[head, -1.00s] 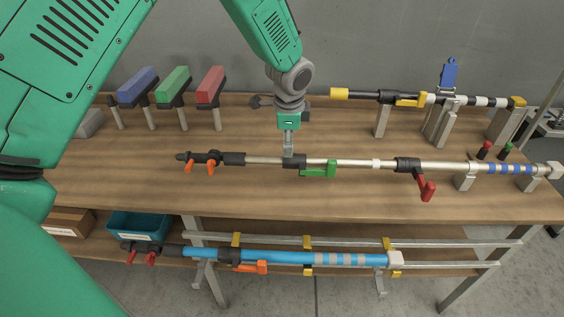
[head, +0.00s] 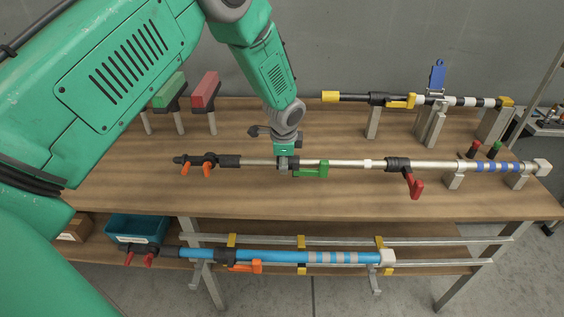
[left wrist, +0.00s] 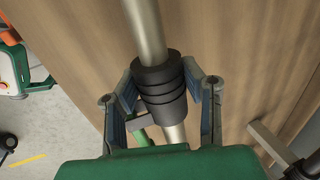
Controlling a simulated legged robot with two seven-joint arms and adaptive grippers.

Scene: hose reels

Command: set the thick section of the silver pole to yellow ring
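The silver pole (head: 345,163) lies across the table in brackets, running left to right. It carries a black collar with a green lever (head: 314,170), a white ring (head: 367,164), another black collar with a red lever (head: 412,184), and blue bands (head: 482,167) near its right end. I see no yellow ring on it. My left gripper (head: 285,165) is down at the collar by the green lever. In the left wrist view its two fingers (left wrist: 160,85) stand on either side of the black collar (left wrist: 160,92); whether they press on it is unclear. My right gripper is out of view.
A black pole with a yellow end (head: 331,96) lies behind, a blue pole (head: 270,256) in front and below. Red (head: 205,90) and green (head: 168,90) blocks stand on posts at the back left. A teal bin (head: 135,228) sits low at the left.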

